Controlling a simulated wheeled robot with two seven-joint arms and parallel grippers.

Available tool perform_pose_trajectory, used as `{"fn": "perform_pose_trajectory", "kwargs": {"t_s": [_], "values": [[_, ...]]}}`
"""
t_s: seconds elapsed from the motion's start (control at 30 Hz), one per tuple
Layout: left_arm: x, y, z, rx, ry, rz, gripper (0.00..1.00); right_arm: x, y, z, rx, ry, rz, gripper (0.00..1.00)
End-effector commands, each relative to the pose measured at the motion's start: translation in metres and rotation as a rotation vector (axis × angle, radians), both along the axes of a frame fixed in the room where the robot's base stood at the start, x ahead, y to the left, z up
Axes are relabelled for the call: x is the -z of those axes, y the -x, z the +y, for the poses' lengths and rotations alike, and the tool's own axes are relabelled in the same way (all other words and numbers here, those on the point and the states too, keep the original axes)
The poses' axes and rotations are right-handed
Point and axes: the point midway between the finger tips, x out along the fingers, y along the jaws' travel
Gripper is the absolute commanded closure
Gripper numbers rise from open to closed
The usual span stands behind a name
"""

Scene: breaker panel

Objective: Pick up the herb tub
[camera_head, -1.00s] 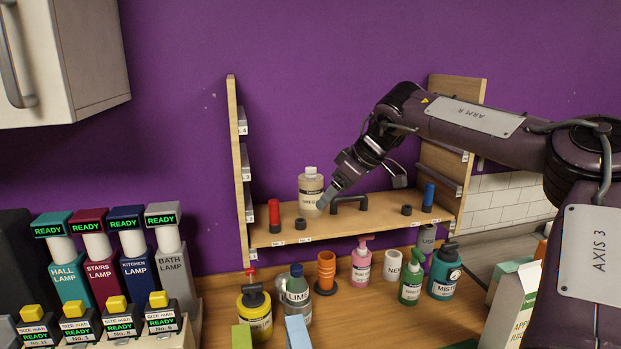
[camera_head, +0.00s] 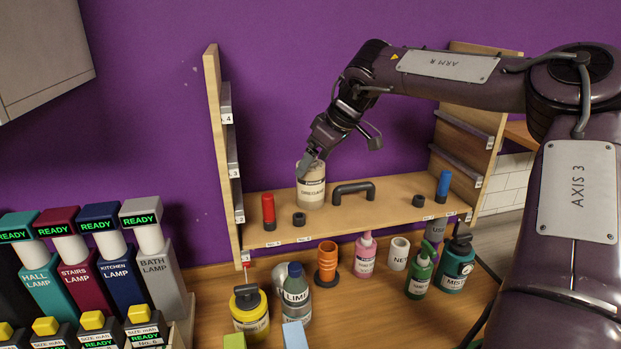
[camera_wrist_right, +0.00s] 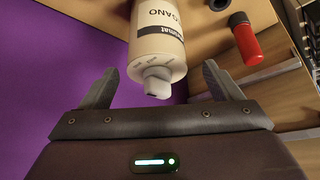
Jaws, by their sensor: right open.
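The herb tub (camera_head: 312,190) is a cream container with a dark label band, standing upright on the wooden shelf. In the right wrist view the tub (camera_wrist_right: 157,42) shows part of its label, "GANO", and a pale cap. My right gripper (camera_head: 307,164) is at the top of the tub and hides its cap in the head view. In the wrist view the right gripper (camera_wrist_right: 161,70) is open, with one finger on each side of the cap and visible gaps between. My left gripper is not in view.
On the shelf, a red cylinder (camera_head: 268,212) and a black ring (camera_head: 299,219) stand left of the tub. A black handle (camera_head: 353,193) is close on its right, with a blue cylinder (camera_head: 443,186) farther right. Several bottles, including a pink one (camera_head: 365,256), stand below.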

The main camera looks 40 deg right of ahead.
Motion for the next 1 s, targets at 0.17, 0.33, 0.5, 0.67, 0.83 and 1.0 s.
{"fn": "perform_pose_trajectory", "kwargs": {"t_s": [0.17, 0.33, 0.5, 0.67, 0.83, 1.0], "values": [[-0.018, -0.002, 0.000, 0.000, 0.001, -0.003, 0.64, 0.019, -0.012, 0.002, 0.000, -0.001, 0.004, 0.15], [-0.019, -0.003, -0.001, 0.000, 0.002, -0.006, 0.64, 0.026, -0.015, 0.003, 0.000, -0.001, -0.001, 0.15], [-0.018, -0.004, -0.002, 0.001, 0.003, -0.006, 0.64, 0.026, -0.015, 0.003, 0.000, 0.000, -0.001, 0.18], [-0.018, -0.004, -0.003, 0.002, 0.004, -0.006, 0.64, 0.026, -0.015, 0.003, 0.000, 0.000, -0.001, 0.38], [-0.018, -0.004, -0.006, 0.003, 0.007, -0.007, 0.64, 0.026, -0.015, 0.003, 0.000, 0.000, -0.001, 0.61], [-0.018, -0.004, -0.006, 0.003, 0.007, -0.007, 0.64, 0.025, -0.015, 0.003, 0.000, -0.001, -0.002, 0.68]]}}
